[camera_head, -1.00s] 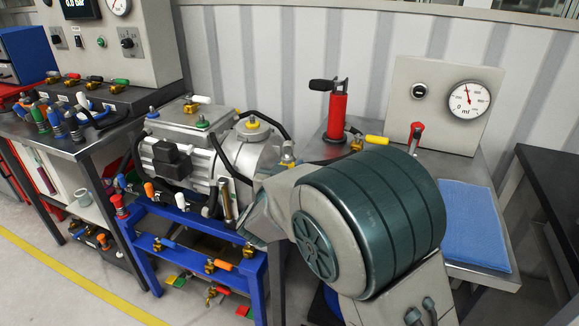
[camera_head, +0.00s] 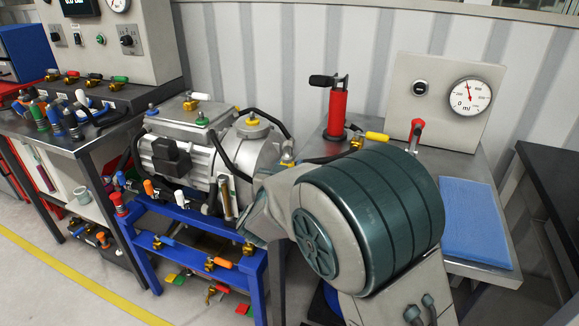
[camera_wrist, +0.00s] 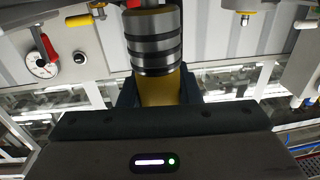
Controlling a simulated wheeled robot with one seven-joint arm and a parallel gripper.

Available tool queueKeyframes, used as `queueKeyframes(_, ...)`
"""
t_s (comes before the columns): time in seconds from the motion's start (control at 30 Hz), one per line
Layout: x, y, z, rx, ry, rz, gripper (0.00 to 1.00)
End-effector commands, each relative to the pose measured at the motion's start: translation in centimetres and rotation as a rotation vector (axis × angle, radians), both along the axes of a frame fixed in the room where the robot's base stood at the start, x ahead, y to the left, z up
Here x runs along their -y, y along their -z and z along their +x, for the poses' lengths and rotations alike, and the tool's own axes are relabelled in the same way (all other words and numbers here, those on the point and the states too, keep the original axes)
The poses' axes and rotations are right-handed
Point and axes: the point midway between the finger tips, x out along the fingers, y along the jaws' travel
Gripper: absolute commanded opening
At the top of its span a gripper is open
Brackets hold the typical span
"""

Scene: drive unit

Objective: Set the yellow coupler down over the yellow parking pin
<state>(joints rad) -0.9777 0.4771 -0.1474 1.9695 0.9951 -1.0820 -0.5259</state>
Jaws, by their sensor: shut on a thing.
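In the wrist view my gripper (camera_wrist: 160,95) is shut on the yellow coupler (camera_wrist: 163,91), with a dark finger on each side of its yellow body. The coupler's ringed metal sleeve (camera_wrist: 153,42) extends from the fingers toward the top of the picture. In the head view my own arm hides the gripper and coupler. I cannot pick out the yellow parking pin with certainty in either view, nor tell whether the coupler touches anything at its far end.
The grey drive unit (camera_head: 192,145) stands on a blue frame (camera_head: 178,215), with hoses and coloured handles around it. Behind my arm are a red upright cylinder (camera_head: 337,115) and a gauge panel (camera_head: 435,85). A blue mat (camera_head: 473,225) lies at right.

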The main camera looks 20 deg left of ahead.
Motion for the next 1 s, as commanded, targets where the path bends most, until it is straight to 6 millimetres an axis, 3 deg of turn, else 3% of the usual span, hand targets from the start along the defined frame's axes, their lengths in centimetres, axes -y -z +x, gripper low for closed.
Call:
queueKeyframes(0.7, 0.00, 0.53, 0.01, 0.002, 0.000, 0.001, 0.03)
queueKeyframes(0.73, -0.01, 0.53, 0.01, 0.002, 0.000, 0.001, 0.36)
queueKeyframes(0.8, -0.01, 0.54, 0.01, 0.002, 0.000, 0.001, 0.56)
queueKeyframes(1.0, -0.01, 0.59, 0.00, 0.001, 0.000, 0.000, 0.56)
